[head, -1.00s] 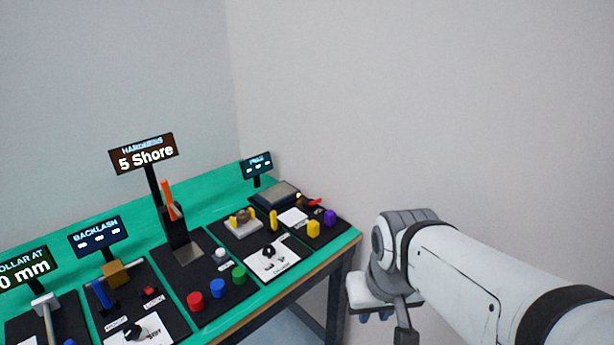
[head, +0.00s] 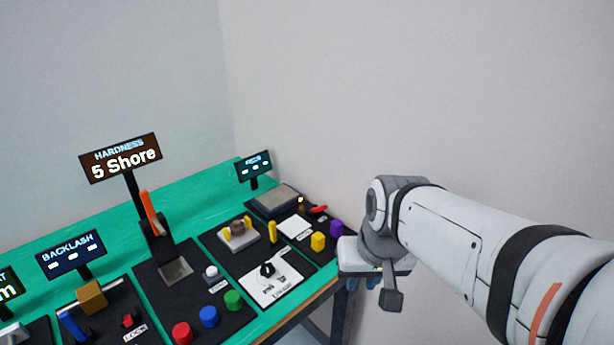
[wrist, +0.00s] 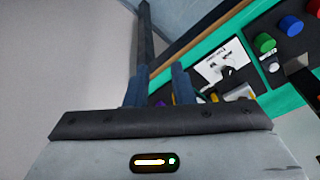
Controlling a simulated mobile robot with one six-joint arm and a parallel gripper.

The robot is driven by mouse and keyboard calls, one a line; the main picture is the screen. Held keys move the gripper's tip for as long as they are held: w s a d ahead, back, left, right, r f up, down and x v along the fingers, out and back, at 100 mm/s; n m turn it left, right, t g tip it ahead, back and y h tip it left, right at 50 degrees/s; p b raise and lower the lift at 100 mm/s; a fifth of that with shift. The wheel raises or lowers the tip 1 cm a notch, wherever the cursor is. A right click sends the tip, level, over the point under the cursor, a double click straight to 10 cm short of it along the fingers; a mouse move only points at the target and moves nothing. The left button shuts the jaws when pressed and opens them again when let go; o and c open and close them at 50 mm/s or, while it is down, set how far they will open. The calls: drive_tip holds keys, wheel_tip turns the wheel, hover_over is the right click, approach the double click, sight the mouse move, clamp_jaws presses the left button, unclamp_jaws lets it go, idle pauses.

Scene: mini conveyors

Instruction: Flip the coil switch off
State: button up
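No readable label marks the coil switch, so I cannot confirm which part it is. A small red lever (head: 319,209) lies at the back right of the green bench, beside a small glowing yellow lamp (head: 300,200); it may be the switch, and its position is too small to read. My gripper (head: 372,284) hangs off the bench's right end, apart from everything. In the wrist view my gripper (wrist: 158,88) shows two blue fingers standing apart, with nothing held between them.
An orange lever (head: 152,212) stands farther left. A bare wall is behind; right of the bench is free.

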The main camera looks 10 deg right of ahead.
drive_tip(key=w+f+m+t+y+b, duration=0.1)
drive_tip(key=w+f+m+y+b, duration=0.15)
drive_tip(key=w+b, duration=0.5)
drive_tip(key=w+f+m+t+y+b, duration=0.1)
drive_tip(key=w+f+m+b, duration=0.25)
drive_tip(key=w, duration=0.65)
drive_tip(key=m+t+y+b, duration=0.2)
drive_tip(key=m+t+b, duration=0.15)
drive_tip(key=b, duration=0.35)
approach(324, 209)
drive_tip(key=shift+w+a+f, duration=0.3)
drive_tip(key=shift+w+f, duration=0.15)
drive_tip(key=shift+m, duration=0.25)
drive_tip(key=b+x, duration=0.1)
drive_tip(key=x, duration=0.6)
drive_tip(key=shift+w+a+f, duration=0.1)
drive_tip(key=shift+w+f, duration=0.1)
drive_tip(key=shift+w, duration=0.1)
clamp_jaws()
drive_tip(key=shift+a, duration=0.15)
drive_tip(key=shift+r, duration=0.1)
